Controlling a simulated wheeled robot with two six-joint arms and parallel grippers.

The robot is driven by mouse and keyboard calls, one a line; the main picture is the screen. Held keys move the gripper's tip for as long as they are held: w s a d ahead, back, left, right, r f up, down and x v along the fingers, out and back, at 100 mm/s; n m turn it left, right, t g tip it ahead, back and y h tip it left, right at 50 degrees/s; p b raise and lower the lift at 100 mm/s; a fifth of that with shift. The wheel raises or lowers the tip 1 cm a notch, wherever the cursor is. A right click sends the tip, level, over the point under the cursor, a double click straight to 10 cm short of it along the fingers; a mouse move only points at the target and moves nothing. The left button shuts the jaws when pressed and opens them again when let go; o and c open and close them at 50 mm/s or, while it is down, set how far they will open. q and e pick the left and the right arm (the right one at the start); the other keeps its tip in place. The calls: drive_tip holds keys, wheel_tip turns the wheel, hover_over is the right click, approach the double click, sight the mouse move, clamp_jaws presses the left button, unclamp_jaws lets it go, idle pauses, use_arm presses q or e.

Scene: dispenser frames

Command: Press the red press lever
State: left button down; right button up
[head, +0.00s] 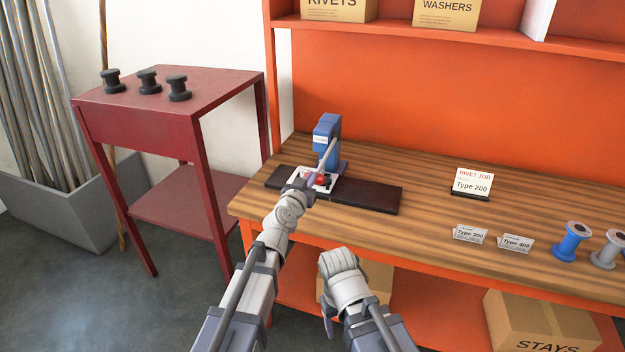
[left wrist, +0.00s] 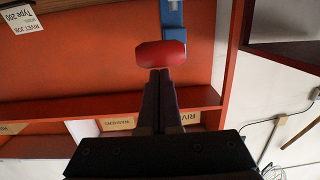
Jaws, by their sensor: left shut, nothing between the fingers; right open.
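A blue press (head: 327,145) stands on the wooden bench with a light grey rod slanting down its front. The red knob (head: 320,180) of its lever is low in front, partly covered by my left gripper (head: 311,180). In the left wrist view the red knob (left wrist: 160,54) sits just beyond my left gripper's closed, empty fingertips (left wrist: 157,74). The tips overlap its lower edge; I cannot tell whether they touch. My right gripper (head: 328,322) hangs low in front of the bench, pointing down, open and apart from the press; its fingers are barely distinguishable.
A dark base plate (head: 370,195) lies under the press. A "Type 200" sign (head: 472,183), two small cards and spools (head: 571,242) stand to the right. A red side table (head: 220,90) with three dark spools is left. The bench between press and sign is clear.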

use_arm(q)
wheel_tip(320, 180, down, 2)
drive_tip(key=shift+f+b, duration=0.15)
drive_tip(key=shift+b, duration=0.25)
use_arm(e)
drive_tip(key=shift+s+a+f, duration=0.15)
drive_tip(key=shift+f, duration=0.8)
use_arm(q)
drive_tip(key=shift+w, duration=0.2)
use_arm(e)
drive_tip(key=shift+r, duration=0.1)
use_arm(q)
wheel_tip(320, 180, up, 4)
drive_tip(key=s+p, duration=0.2)
drive_tip(key=p, duration=0.3)
use_arm(e)
wheel_tip(320, 180, up, 4)
use_arm(q)
drive_tip(key=s+a+f+b, duration=0.3)
drive_tip(key=s+f+b, duration=0.4)
drive_tip(key=shift+s, duration=0.4)
use_arm(e)
wheel_tip(320, 180, down, 7)
drive_tip(key=a, duration=0.1)
drive_tip(key=shift+w, duration=0.35)
use_arm(q)
drive_tip(key=shift+f, duration=0.1)
use_arm(e)
drive_tip(key=shift+a, duration=0.1)
